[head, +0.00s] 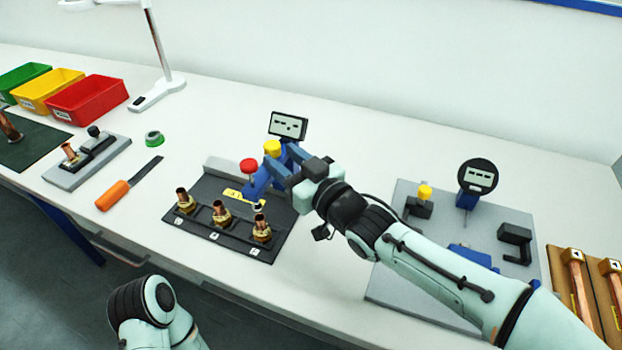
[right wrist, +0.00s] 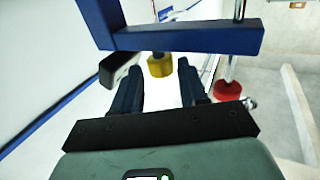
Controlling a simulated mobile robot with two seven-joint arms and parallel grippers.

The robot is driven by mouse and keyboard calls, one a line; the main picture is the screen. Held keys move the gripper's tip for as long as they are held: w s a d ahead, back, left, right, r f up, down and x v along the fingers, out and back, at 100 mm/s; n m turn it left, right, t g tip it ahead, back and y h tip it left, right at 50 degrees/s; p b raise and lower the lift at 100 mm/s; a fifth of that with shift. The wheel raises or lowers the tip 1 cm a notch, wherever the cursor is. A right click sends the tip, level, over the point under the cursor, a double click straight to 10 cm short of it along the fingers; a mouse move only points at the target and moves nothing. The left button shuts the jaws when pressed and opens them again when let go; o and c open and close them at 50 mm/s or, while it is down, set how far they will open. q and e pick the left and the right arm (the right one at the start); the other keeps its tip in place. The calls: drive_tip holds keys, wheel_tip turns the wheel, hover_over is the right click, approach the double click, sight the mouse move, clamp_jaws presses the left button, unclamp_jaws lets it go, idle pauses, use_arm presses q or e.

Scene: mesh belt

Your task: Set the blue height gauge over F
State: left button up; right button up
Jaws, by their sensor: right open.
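The blue height gauge (head: 259,182) stands at the back of the black fixture plate (head: 225,244), with a dark display (head: 288,126), a yellow knob (head: 272,147) and a red knob (head: 249,166). Three brass fittings with copper stubs stand in a row, the right one (head: 262,232) near the gauge's foot. Their small front labels are too small to read surely. My right gripper (head: 283,164) is open at the gauge. In the right wrist view, the yellow knob (right wrist: 160,66) shows just beyond and between the open fingers (right wrist: 158,84); contact is unclear. My left gripper is out of view.
A grey plate (head: 388,284) with a second, round-faced gauge (head: 478,176) lies right, under my right arm. Bench behind the gauge is clear.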

drive_tip(key=v, duration=0.9)
drive_tip(key=shift+p, duration=0.3)
